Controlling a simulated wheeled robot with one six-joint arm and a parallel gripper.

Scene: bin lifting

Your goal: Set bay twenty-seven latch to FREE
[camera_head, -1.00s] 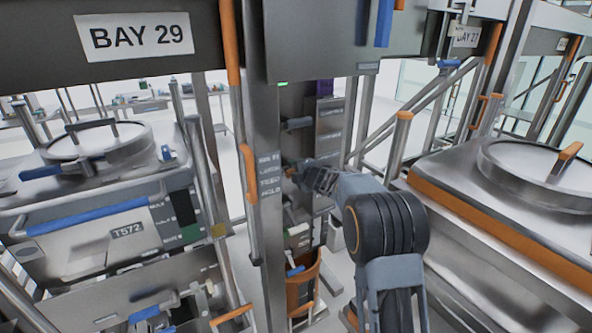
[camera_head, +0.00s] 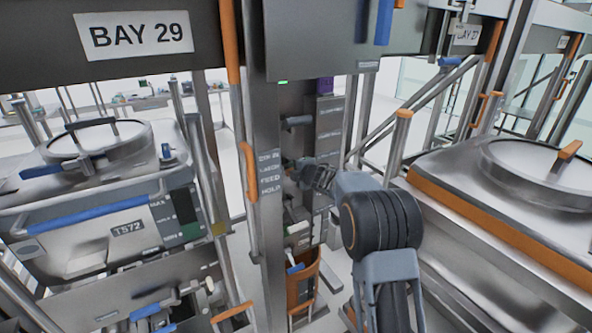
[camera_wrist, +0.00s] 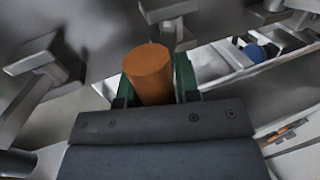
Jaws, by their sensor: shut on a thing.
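My gripper (camera_head: 308,174) is at the narrow metal panel (camera_head: 329,122) behind the post in the middle of the head view. In the wrist view my gripper (camera_wrist: 154,84) is shut on an orange cylindrical handle (camera_wrist: 150,70), which stands between its green-padded fingers. I cannot tell from these views which latch position the handle is in. The bay 27 sign (camera_head: 467,34) hangs at the upper right, partly covered. A label strip (camera_head: 270,172) on the post lists several words, with FEED and HOLD readable.
Grey levers stand left (camera_wrist: 45,62) and above right (camera_wrist: 168,18) of the handle in the wrist view. Lidded metal bins stand at left (camera_head: 100,145) and right (camera_head: 535,165). The BAY 29 sign (camera_head: 133,36) is at upper left. An orange bin (camera_head: 303,285) is below the panel.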

